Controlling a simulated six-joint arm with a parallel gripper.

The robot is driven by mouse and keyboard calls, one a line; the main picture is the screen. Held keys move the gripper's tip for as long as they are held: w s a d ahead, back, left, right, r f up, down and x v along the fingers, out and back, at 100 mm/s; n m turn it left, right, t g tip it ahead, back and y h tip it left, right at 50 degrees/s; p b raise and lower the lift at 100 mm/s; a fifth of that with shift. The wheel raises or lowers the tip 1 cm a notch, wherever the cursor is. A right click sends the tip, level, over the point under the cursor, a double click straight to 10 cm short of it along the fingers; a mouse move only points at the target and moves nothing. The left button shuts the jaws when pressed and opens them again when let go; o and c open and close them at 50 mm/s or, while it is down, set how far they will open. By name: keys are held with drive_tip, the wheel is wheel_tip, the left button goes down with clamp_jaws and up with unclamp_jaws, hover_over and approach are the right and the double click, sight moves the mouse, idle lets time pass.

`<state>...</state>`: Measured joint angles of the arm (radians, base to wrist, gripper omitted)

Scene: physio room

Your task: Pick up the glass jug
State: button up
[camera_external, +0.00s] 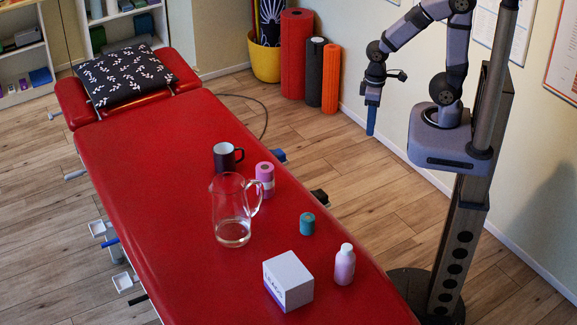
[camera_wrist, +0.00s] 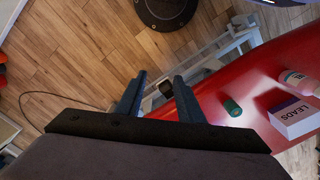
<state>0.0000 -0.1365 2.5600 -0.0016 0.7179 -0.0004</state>
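The glass jug (camera_external: 231,212) stands upright on the red treatment table (camera_external: 150,175), its handle towards the right. It is clear, with a little at the bottom that I cannot make out. I do not see the jug in the wrist view. My gripper (camera_external: 371,128) hangs to the right of the table, above the floor, well apart from the jug. In the wrist view my gripper (camera_wrist: 160,88) has its two fingers spread apart, with nothing between them that it holds.
Near the jug are a dark mug (camera_external: 226,158), a pink roll (camera_external: 265,178), a teal roll (camera_external: 307,224), a white box (camera_external: 289,280) and a pink bottle (camera_external: 344,265). A patterned pillow (camera_external: 122,75) lies at the far end.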

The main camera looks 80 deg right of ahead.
drive_tip(key=w+a+f+n+h+b, duration=0.3)
drive_tip(key=w+a+f+n+b, duration=0.15)
drive_tip(key=w+n+b, duration=0.35)
drive_tip(key=n+t+h+b, duration=0.8)
drive_tip(key=n+t+b, duration=0.7)
drive_tip(key=n, duration=0.7)
approach(263, 188)
drive_tip(key=shift+g, duration=0.7)
drive_tip(key=x, duration=0.6)
drive_tip(key=b+x, duration=0.1)
drive_tip(key=x, duration=0.1)
drive_tip(key=shift+w+f, duration=0.35)
drive_tip(key=shift+w, duration=0.2)
drive_tip(key=shift+w+d+r+n+t+h+b, duration=0.3)
drive_tip(key=shift+w+r+n+h+b, duration=0.15)
drive_tip(key=shift+h, duration=0.25)
drive_tip(key=shift+d+r+n+h, duration=0.2)
drive_tip(key=shift+r+n+h, duration=0.1)
drive_tip(key=shift+n+h, duration=0.1)
drive_tip(key=shift+w, duration=0.15)
